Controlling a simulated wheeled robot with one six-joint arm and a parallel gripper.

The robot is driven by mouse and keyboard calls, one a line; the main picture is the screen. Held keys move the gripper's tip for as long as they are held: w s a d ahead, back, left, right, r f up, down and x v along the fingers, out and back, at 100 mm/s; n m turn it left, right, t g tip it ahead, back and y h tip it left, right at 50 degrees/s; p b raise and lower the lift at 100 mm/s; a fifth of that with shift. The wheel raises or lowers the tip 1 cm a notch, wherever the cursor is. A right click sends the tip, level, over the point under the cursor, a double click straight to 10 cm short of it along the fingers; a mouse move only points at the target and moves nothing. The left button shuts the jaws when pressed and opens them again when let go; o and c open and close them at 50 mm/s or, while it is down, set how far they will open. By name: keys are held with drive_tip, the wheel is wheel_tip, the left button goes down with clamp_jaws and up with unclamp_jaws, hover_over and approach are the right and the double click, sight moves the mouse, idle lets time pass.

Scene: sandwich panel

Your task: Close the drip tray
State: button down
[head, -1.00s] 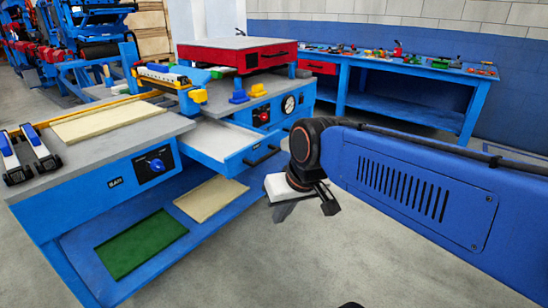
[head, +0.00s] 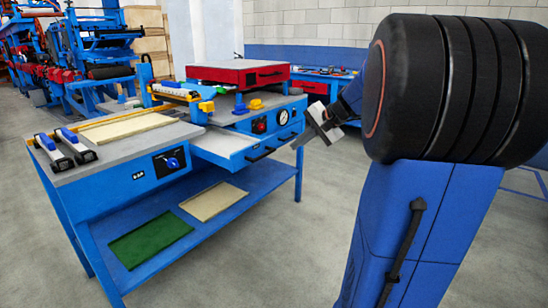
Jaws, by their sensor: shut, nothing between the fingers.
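The drip tray (head: 226,147) is a shallow white-lined drawer with a blue front and a dark bar handle, in the middle of the blue workbench in the head view. It stands pulled out from the bench, with its pale inside showing. My gripper (head: 304,141) is just right of the tray front, close to the handle (head: 260,155). The fingers are shut and empty. I cannot tell whether a finger touches the tray. My large arm joint and blue link fill the right of the view.
The blue workbench (head: 110,182) has a control panel with a blue knob (head: 172,162) left of the tray and a gauge (head: 283,117) to its right. A red case (head: 238,72) sits on top. Boards lie on the lower shelf. Grey floor (head: 262,250) in front is clear.

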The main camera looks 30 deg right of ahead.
drive_tip(key=w+a+f, duration=0.2)
drive_tip(key=w+f, duration=0.4)
drive_tip(key=w, duration=0.4)
drive_tip(key=shift+w+f+m, duration=0.2)
drive_tip(key=shift+w+m, duration=0.1)
idle(0.4)
approach(232, 147)
drive_tip(key=w, duration=0.2)
drive_tip(key=w+a+f, duration=0.1)
drive_tip(key=w, duration=0.1)
drive_tip(key=w+a+f, duration=0.1)
drive_tip(key=w, duration=0.1)
drive_tip(key=shift+w+a+f, duration=0.15)
drive_tip(key=shift+w, duration=0.05)
drive_tip(key=shift+w+a, duration=0.1)
drive_tip(key=shift+w, duration=0.2)
drive_tip(key=shift+w+a+r, duration=0.1)
drive_tip(key=shift+w+r, duration=0.1)
drive_tip(key=shift+t, duration=0.3)
